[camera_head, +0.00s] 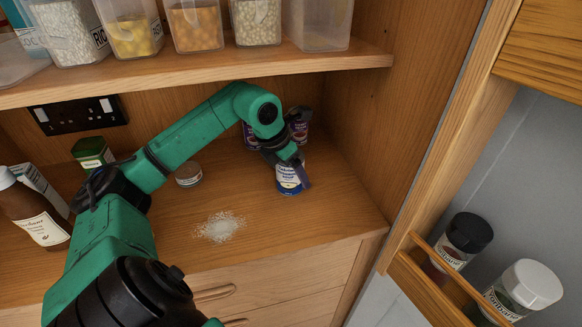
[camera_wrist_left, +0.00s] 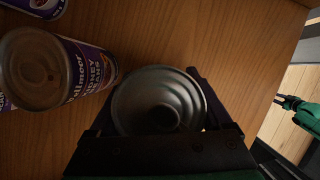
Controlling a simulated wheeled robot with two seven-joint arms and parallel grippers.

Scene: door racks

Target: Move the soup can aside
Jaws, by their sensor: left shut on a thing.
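The soup can (camera_head: 290,179) has a blue and white label and stands on the wooden counter near the right wall of the cupboard. My left gripper (camera_head: 287,168) is around it and shut on it from above. In the left wrist view the can's grey metal top (camera_wrist_left: 160,100) sits between the fingers of my left gripper (camera_wrist_left: 158,118). The can looks upright; whether its base touches the counter is hard to tell. My right gripper is not in the head view; a green arm part shows at the right edge of the left wrist view.
Purple kidney bean cans (camera_wrist_left: 50,70) stand close beside the soup can, partly hidden behind my arm in the head view. A small round tin (camera_head: 188,174) and spilled white grains (camera_head: 219,227) lie to the left. A door rack (camera_head: 440,290) with spice jars is at the right.

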